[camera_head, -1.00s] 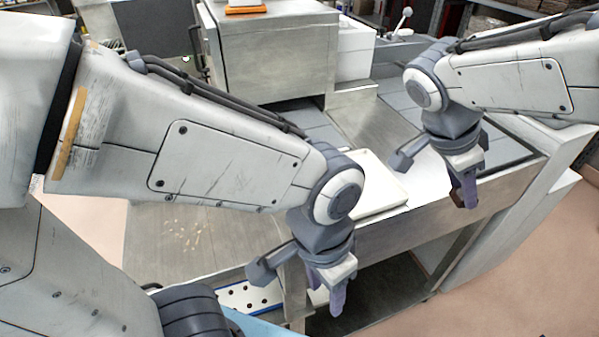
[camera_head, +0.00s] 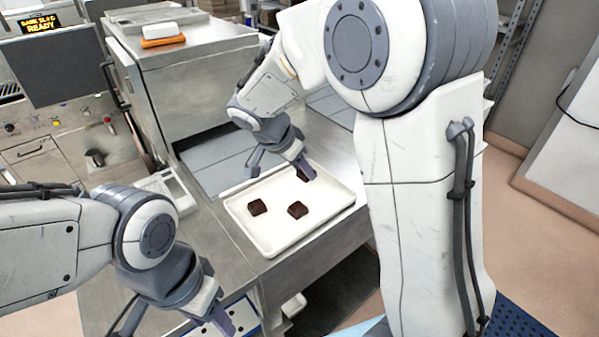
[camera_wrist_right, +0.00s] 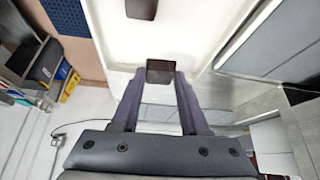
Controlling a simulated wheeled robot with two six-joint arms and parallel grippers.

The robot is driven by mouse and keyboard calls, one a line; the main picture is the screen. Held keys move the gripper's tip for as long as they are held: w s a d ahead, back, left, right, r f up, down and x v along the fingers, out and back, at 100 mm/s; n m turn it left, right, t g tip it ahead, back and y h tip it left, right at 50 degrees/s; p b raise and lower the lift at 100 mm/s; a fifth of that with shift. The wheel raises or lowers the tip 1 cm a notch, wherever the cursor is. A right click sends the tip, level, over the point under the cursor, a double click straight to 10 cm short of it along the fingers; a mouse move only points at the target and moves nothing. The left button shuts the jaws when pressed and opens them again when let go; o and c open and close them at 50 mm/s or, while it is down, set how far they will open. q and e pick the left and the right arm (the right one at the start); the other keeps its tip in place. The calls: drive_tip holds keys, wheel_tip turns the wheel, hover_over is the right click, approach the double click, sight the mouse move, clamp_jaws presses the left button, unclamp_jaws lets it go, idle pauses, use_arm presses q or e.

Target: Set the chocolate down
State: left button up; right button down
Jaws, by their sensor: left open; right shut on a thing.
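A white tray (camera_head: 277,231) lies on the metal bench. Two dark brown chocolates, a left one (camera_head: 258,207) and a middle one (camera_head: 297,209), sit apart on it. My right gripper (camera_head: 306,170) is shut on a third chocolate (camera_wrist_right: 160,71) over the tray's far right part. The held chocolate shows between the fingertips in the right wrist view; I cannot tell whether it touches the tray. My left gripper (camera_head: 222,322) is open and empty, low at the front, left of the tray.
A grey metal machine (camera_head: 190,85) stands behind the tray, with an orange-based white block (camera_head: 163,35) on top. A control panel with a screen (camera_head: 48,70) is at the left. My right arm hides the bench right of the tray. The tray's front part is bare.

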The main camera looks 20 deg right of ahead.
sight(304, 189)
drive_tip(key=shift+w+d+f+p, duration=0.2)
drive_tip(key=shift+w+d+f, duration=0.25)
drive_tip(key=shift+w, duration=0.15)
drive_tip(key=shift+w+d+f+p, duration=0.15)
drive_tip(key=shift+w+d+f, duration=0.2)
drive_tip(key=shift+w+f, duration=0.15)
wheel_tip(304, 189, down, 3)
drive_tip(key=shift+w+f+p, duration=0.1)
drive_tip(key=shift+p, duration=0.45)
drive_tip(key=shift+f, duration=0.4)
drive_tip(key=shift+c, duration=2)
unclamp_jaws()
